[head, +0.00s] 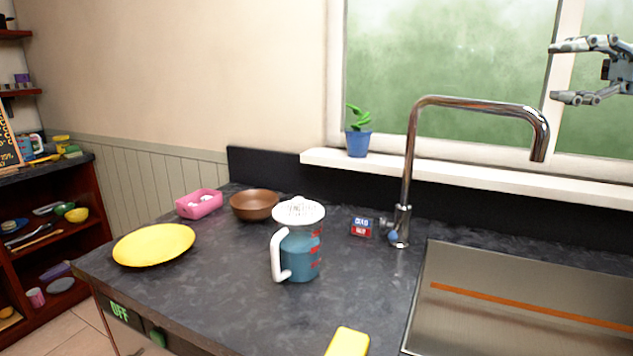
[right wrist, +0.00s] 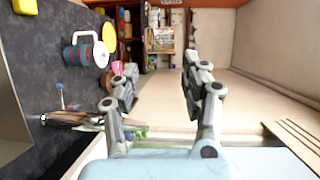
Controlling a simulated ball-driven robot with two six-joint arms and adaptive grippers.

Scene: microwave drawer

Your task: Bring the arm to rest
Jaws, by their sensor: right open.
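My right gripper (head: 580,71) is at the upper right of the head view, raised in front of the window and to the right of the faucet. Its two fingers are spread wide with nothing between them. In the right wrist view its fingers (right wrist: 160,85) also stand apart and empty. My left gripper is in neither view.
A chrome faucet (head: 409,160) stands by the steel sink (head: 480,275). The dark counter (head: 220,290) holds a blue jug (head: 301,255), a yellow plate (head: 154,244), a brown bowl (head: 254,205) and a pink box (head: 199,204). A potted plant (head: 358,143) sits on the sill.

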